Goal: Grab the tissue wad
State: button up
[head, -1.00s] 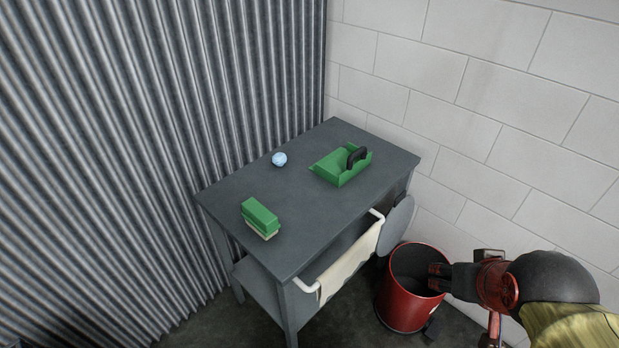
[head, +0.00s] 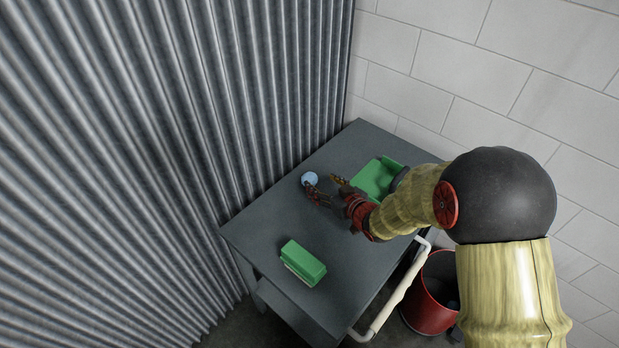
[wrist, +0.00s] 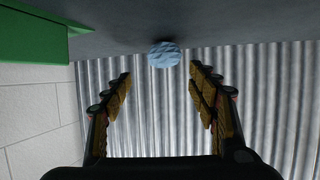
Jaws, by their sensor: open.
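The tissue wad is a small light-blue crumpled ball (head: 309,179) on the grey table, toward its corrugated-wall side. It also shows in the wrist view (wrist: 164,55), just beyond the fingertips and centred between them. My gripper (head: 325,185) is low over the table with its fingers pointing at the wad. In the wrist view my gripper (wrist: 159,80) is open and empty, a finger on each side. In the head view one fingertip overlaps or lies close to the wad's lower edge; I cannot tell whether they touch.
A green dustpan (head: 374,178) lies behind my arm, partly hidden; its green edge fills the upper left of the wrist view (wrist: 30,38). A green brush or sponge (head: 303,263) lies nearer on the table (head: 262,232). A red bin (head: 431,305) stands on the floor. Corrugated metal borders the table.

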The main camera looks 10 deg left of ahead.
aim_at(311, 178)
jog(key=b+x, duration=0.1)
jog(key=x, duration=0.1)
jog(key=shift+a+f, duration=0.25)
jog(key=shift+a, duration=0.1)
jog(key=b+x, duration=0.2)
jog(key=x, duration=0.3)
jog(key=shift+a, duration=0.2)
jog(key=shift+r, duration=0.1)
jog(key=c, duration=0.3)
jog(key=c, duration=0.6)
